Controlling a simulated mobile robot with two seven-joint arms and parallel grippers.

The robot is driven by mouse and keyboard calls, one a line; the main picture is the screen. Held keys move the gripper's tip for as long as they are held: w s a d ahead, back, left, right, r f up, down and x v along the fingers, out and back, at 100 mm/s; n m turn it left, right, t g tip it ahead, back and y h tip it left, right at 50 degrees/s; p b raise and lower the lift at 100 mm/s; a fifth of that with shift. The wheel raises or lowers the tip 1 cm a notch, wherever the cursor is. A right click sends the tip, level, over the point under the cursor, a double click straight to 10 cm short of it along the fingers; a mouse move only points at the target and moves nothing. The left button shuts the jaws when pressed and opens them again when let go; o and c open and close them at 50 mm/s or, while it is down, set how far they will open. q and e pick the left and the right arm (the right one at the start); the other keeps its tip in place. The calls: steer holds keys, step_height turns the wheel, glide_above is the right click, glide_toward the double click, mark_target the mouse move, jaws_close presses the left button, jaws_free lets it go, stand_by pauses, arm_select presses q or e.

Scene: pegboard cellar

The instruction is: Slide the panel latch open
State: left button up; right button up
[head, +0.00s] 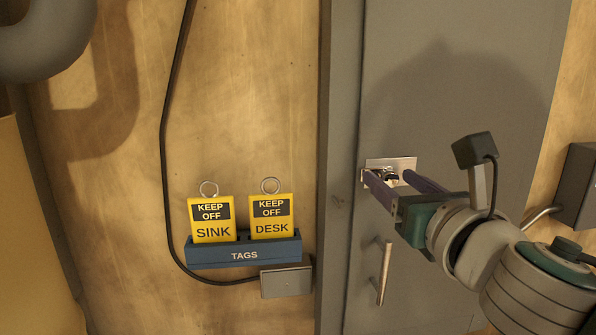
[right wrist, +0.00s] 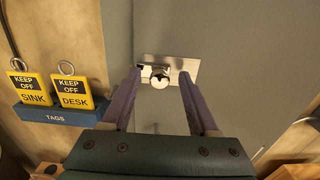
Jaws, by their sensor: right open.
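The panel latch (head: 391,164) is a small bright metal plate with a rounded knob on the grey panel door (head: 455,90). In the right wrist view the latch plate (right wrist: 183,67) and its knob (right wrist: 160,79) show plainly. My right gripper (head: 388,179) is open, its two purple fingers pointing at the latch. In the right wrist view the fingers (right wrist: 160,77) stand to the left and right of the knob. I cannot tell whether either finger touches the plate. My left gripper is not in view.
A bar handle (head: 383,272) is on the door below the latch. To the left, a blue TAGS holder (head: 243,252) bears two yellow tags, SINK (head: 212,232) and DESK (head: 272,229). A black cable (head: 163,130) runs down the wall to a grey box (head: 286,281).

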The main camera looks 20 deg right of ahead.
steer(key=shift+w, duration=0.1)
jaws_close()
stand_by(0.5)
stand_by(0.9)
